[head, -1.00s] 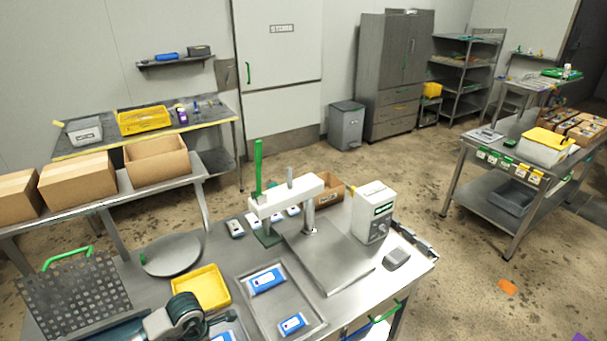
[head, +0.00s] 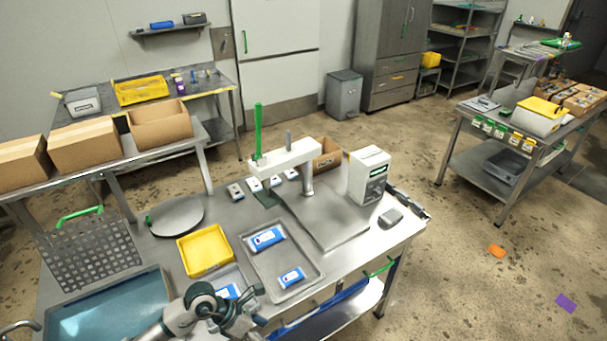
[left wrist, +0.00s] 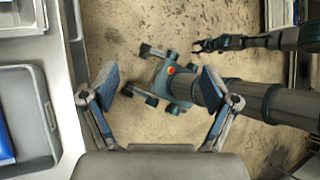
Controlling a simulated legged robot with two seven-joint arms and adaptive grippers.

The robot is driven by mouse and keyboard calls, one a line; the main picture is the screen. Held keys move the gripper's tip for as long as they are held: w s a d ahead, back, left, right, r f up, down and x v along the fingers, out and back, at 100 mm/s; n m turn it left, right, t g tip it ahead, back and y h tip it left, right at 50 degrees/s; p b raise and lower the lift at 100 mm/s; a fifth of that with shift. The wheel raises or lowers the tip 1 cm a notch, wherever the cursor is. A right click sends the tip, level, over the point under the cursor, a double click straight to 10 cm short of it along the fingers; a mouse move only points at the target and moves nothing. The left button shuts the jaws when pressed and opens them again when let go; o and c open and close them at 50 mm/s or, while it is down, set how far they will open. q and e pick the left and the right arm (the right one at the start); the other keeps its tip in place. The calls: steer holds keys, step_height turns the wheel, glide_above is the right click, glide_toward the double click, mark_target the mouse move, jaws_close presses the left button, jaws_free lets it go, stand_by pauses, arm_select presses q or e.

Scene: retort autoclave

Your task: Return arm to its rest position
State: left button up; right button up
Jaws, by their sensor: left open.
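My left arm comes in at the bottom of the head view, and its gripper (head: 256,305) is by the table's front edge, near the metal tray. In the left wrist view the left gripper (left wrist: 158,80) has its two fingers spread with nothing held between them. Beyond them lie the floor and my own base. My other arm reaches across the top right of that view, and its gripper (left wrist: 202,46) is small there; its jaw state is unclear. The right gripper does not show in the head view.
The steel table (head: 345,265) holds a metal tray (head: 312,268) with blue-and-white packs, a yellow bin (head: 205,250), a green-handled press (head: 285,160) and a white device (head: 369,177). A perforated basket (head: 95,250) and blue-lined tray (head: 110,310) are left. Floor on the right is mostly clear.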

arm_select(q)
steer(key=s+d+r+n+t+h, duration=0.2)
steer(key=d+r+n+h, duration=0.3)
steer(key=d+r+h, duration=0.6)
steer(key=w+a+r+n+t, duration=0.5)
steer(key=r+n+t, duration=0.2)
steer(key=n+t, duration=0.4)
steer(key=w+a+f+n+t+y, duration=0.1)
steer(key=a+f+n+t+y, duration=0.2)
steer(key=a+f+n+y, duration=1.85)
steer(key=s+d+f+n+g+h, duration=0.15)
steer(key=s+f+n+g, duration=0.35)
steer(key=s, duration=0.5)
steer(key=s+d+f+n+g+h, duration=0.15)
steer(key=s+f+n+g, duration=0.25)
steer(key=s+f+g, duration=0.5)
steer(key=s+f, duration=0.2)
steer(key=f, duration=1.1)
steer(key=s+f, duration=0.2)
steer(key=f, duration=1)
steer(key=s+a+f, duration=0.2)
steer(key=s+f, duration=1.3)
steer(key=s, duration=0.1)
steer(key=shift+s+a+m+g+b, duration=0.15)
steer(key=shift+s+m+g+b, duration=0.2)
steer(key=shift+m, duration=0.1)
